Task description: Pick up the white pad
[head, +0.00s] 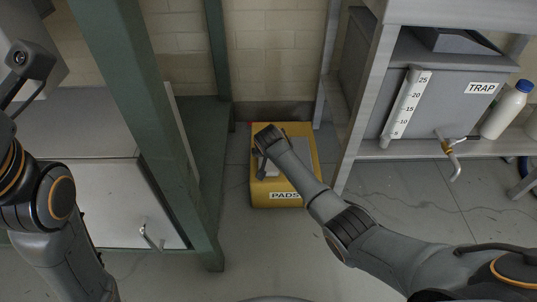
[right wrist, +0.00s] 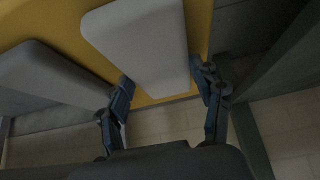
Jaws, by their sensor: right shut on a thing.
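The white pad (right wrist: 145,45) shows in the right wrist view as a pale slab with rounded corners. My right gripper (right wrist: 165,80) is shut on its near end, with one dark blue finger on each side. Behind it is the yellow box (head: 313,170), labelled PADS, on the floor in the head view. My right arm reaches over this box, and its wrist hides part of the top. I cannot tell whether the pad is clear of the box. My left arm is at the left edge of the head view; its gripper fingers are out of view.
A green post (head: 140,100) and a light cabinet (head: 110,195) stand left of the box. On the right, a rack holds a grey TRAP tank (head: 440,95) with a tap (head: 447,148) and a white bottle (head: 507,110). The floor in front of the box is clear.

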